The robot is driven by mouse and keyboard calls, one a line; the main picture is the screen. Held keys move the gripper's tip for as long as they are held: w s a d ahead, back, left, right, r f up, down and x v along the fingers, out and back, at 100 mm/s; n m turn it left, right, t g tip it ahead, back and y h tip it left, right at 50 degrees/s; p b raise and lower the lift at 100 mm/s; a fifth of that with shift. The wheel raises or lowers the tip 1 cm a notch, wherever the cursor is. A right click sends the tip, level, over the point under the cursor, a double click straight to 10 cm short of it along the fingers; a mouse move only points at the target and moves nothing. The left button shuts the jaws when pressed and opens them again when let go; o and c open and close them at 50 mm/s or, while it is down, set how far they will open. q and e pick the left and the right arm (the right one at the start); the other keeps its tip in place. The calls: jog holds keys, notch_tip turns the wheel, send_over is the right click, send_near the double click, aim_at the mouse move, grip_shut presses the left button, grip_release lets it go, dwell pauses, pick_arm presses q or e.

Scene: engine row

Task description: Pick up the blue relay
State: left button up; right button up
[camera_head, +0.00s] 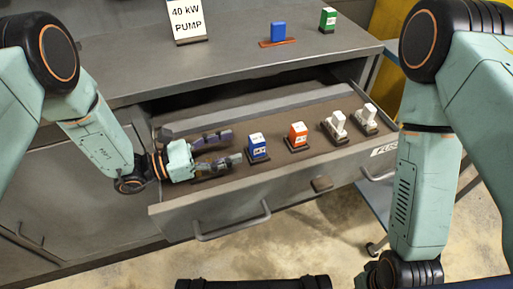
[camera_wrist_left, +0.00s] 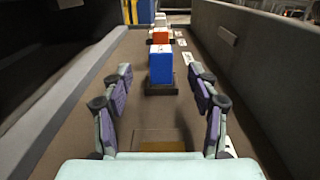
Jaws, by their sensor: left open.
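The blue relay (camera_head: 257,146) stands upright on a dark base in the open drawer, leftmost of the row. It also shows in the left wrist view (camera_wrist_left: 161,64), straight ahead between the fingers' line. My left gripper (camera_head: 222,149) is inside the drawer, low and level, with its fingers apart and pointing right at the blue relay. In the left wrist view the left gripper (camera_wrist_left: 160,88) is open and empty, with the relay just beyond the fingertips. My right arm shows at the right, but its gripper is out of view.
An orange relay (camera_head: 298,135) and two white pieces (camera_head: 335,125) stand further right in the drawer (camera_head: 250,202). On the cabinet top are another blue block (camera_head: 278,32), a green block (camera_head: 328,19) and a pump sign (camera_head: 187,17). The drawer walls flank the left gripper.

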aim_at(250, 141)
pick_arm(q)
jog(key=shift+w+d, duration=0.2)
jog(key=shift+d, duration=0.45)
jog(key=shift+d+r, duration=0.15)
jog(key=shift+d, duration=0.6)
jog(key=x, duration=0.4)
jog(key=shift+w+a, duration=0.1)
jog(key=shift+w, duration=0.15)
jog(key=shift+d+b, duration=0.3)
jog(key=shift+d, duration=0.25)
jog(key=shift+w+a, duration=0.15)
jog(key=shift+a, duration=0.05)
jog(key=shift+c, duration=1.4)
jog(key=shift+d, duration=0.15)
jog(key=c, duration=0.4)
grip_shut()
notch_tip(250, 141, up, 10)
jog(key=p, duration=0.2)
jog(key=shift+p, duration=0.4)
